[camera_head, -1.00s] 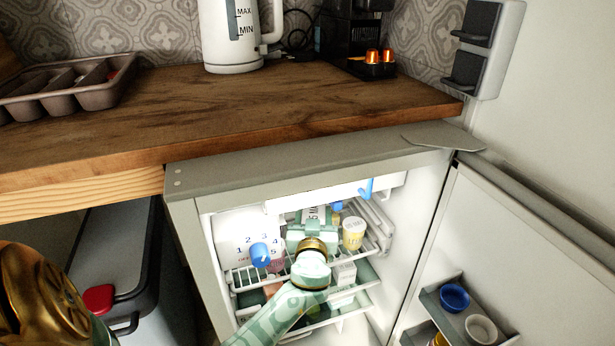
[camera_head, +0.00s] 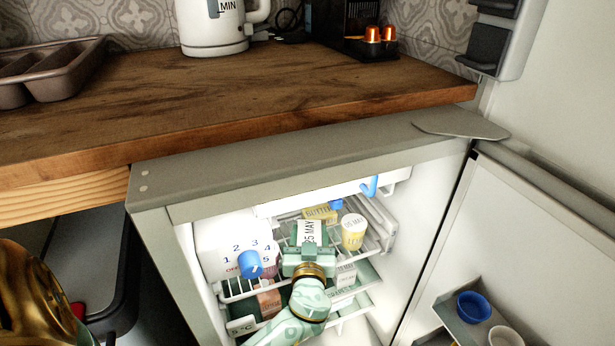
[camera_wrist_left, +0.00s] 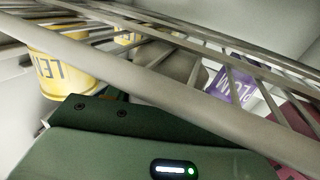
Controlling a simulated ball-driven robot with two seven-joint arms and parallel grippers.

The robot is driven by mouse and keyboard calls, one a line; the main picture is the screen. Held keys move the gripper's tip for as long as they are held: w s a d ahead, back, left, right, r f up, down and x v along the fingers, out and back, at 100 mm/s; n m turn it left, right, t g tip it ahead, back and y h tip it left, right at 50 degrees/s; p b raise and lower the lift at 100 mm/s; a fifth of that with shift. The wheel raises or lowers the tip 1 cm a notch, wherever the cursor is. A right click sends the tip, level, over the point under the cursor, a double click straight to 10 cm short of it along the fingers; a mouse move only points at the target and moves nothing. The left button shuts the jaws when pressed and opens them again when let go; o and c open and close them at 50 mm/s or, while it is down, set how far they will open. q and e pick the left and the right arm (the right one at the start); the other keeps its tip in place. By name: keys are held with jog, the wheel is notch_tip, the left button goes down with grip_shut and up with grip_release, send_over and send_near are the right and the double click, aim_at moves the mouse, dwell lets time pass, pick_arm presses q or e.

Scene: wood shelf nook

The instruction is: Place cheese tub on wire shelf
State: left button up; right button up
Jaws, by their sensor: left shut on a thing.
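My left gripper (camera_head: 308,252) is inside the open fridge, shut on a small tub (camera_head: 311,232) with a white date label ending in "5 MAY". This appears to be the cheese tub; the jaws hide much of it. The tub is at the wire shelf (camera_head: 238,290), behind its front edge; I cannot tell if it touches the wires. In the left wrist view, shelf wires (camera_wrist_left: 200,95) cross close in front of the green gripper body, and the fingertips are hidden. My right gripper is not in view.
A yellow lidded cup (camera_head: 354,234) stands right of the gripper, a butter pack (camera_head: 321,213) behind. A white dial housing (camera_head: 232,245) crowds the left. Cartons (camera_head: 346,275) lie below. The fridge door (camera_head: 530,240) stands open right; the wooden counter (camera_head: 250,95) is above.

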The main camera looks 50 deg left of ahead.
pick_arm(q)
jog(key=shift+d+r, duration=0.15)
jog(key=o, duration=1.1)
jog(key=shift+s, duration=0.1)
jog(key=shift+c, duration=0.2)
jog(key=p+v, duration=0.2)
jog(key=v, duration=0.9)
jog(key=shift+s+d, duration=0.25)
jog(key=shift+s, duration=0.05)
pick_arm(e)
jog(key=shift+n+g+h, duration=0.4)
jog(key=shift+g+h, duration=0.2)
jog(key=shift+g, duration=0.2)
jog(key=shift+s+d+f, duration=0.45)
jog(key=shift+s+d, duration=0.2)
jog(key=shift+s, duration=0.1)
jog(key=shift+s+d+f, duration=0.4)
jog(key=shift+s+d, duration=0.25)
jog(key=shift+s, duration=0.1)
